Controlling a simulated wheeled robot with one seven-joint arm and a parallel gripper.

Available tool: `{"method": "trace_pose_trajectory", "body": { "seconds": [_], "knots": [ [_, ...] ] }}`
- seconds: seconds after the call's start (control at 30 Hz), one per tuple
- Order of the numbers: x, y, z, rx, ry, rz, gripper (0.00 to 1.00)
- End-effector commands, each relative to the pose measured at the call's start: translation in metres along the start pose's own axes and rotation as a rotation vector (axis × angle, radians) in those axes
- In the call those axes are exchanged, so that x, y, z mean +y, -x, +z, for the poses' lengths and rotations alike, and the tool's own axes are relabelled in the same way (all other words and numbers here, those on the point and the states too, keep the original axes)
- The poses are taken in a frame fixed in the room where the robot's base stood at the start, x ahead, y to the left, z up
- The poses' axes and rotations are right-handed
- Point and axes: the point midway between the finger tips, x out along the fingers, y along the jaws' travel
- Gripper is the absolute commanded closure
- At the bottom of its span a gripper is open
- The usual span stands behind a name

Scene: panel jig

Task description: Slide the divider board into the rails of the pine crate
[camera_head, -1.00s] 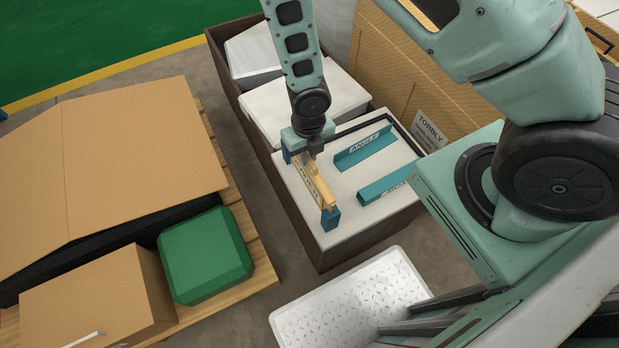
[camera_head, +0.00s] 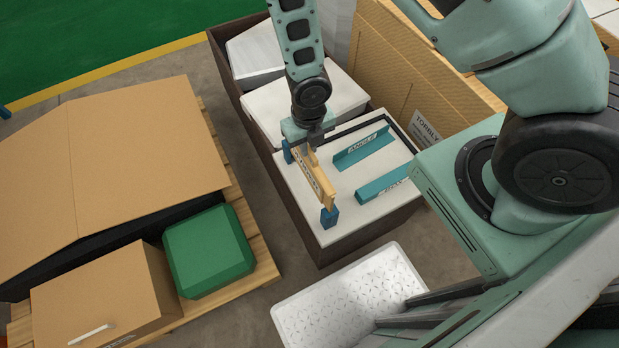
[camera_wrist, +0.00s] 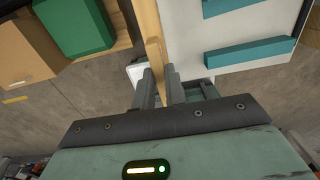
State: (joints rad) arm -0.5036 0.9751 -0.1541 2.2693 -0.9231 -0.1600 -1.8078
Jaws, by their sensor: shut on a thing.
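The divider board (camera_head: 311,176), a narrow yellow wooden piece with lettering on its side, stands on edge at the front left of a white-topped bin. My gripper (camera_head: 309,146) is shut on its far part from above. In the wrist view the board (camera_wrist: 151,30) runs up from between the fingers (camera_wrist: 160,88). Blue holder blocks stand at its near end (camera_head: 329,217) and far end (camera_head: 288,151). Whether the board still touches them I cannot tell.
Two teal angle pieces (camera_head: 361,147) (camera_head: 384,187) lie right of the board. A tan panel with a label (camera_head: 395,85) stands behind the bin. Cartons (camera_head: 130,150) and a green box (camera_head: 208,250) sit on a pallet at left. A white tray (camera_head: 350,295) is in front.

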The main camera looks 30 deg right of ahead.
Motion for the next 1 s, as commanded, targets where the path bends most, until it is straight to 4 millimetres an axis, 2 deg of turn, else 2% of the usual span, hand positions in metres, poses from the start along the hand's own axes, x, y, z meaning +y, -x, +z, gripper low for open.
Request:
{"method": "trace_pose_trajectory", "body": {
  "seconds": [0.6, 1.0],
  "knots": [
    [0.000, 0.031, 0.000, 0.000, 0.000, 0.000, 1.00],
    [0.000, 0.035, 0.000, -0.001, 0.000, 0.000, 1.00]
  ]
}}
